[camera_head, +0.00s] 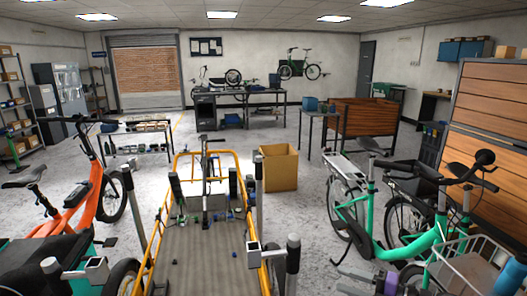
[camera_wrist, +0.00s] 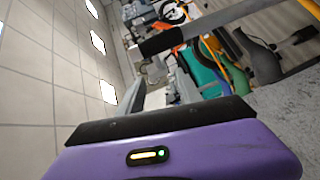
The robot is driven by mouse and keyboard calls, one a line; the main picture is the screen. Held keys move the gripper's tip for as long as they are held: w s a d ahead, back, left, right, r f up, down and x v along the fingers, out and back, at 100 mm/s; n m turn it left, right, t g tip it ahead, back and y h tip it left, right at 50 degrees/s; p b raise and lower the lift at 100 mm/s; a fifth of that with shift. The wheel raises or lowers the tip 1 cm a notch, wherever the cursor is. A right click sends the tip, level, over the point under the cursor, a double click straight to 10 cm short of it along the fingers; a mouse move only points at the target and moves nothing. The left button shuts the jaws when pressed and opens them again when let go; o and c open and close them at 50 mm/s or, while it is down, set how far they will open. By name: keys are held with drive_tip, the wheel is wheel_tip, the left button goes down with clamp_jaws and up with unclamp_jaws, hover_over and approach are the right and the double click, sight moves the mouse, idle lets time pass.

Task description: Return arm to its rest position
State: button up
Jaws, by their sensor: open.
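My gripper (camera_wrist: 160,78) shows in the wrist view, with its purple housing across the bottom of the picture and grey fingers reaching away from it. The fingers are apart and I see nothing held between them. The wrist view is strongly tilted, with the ceiling at its left and bikes at its upper right. A grey bar with a black end crosses that view beyond the housing.
A yellow-framed cargo bike (camera_head: 203,255) fills the front middle. A cardboard box (camera_head: 279,168) sits behind on the floor. Wooden panels (camera_head: 486,125) line the right. Floor towards the workbenches is partly clear.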

drive_tip(key=w+a+r+m+t, duration=0.3)
drive_tip(key=a+r+t, duration=0.15)
drive_tip(key=r, duration=0.55)
drive_tip(key=s+a+r+m+t+h, duration=0.3)
drive_tip(key=s+a+r+m+t, duration=0.15)
drive_tip(key=s+m+t, duration=0.45)
drive_tip(key=s+d+f+m+g+h, duration=0.1)
drive_tip(key=s+m, duration=0.4)
drive_tip(key=s, duration=1)
drive_tip(key=s+d+f+m+g+h, duration=0.2)
drive_tip(key=s+f+m+g+h, duration=0.2)
drive_tip(key=s, duration=1.1)
drive_tip(key=s+d+f+m+g+h, duration=0.2)
drive_tip(key=s+m+h, duration=0.3)
drive_tip(key=s, duration=1.1)
drive_tip(key=shift+d+f+m+g, duration=0.15)
drive_tip(key=shift+f+m+g, duration=0.35)
drive_tip(key=shift+m+g, duration=0.1)
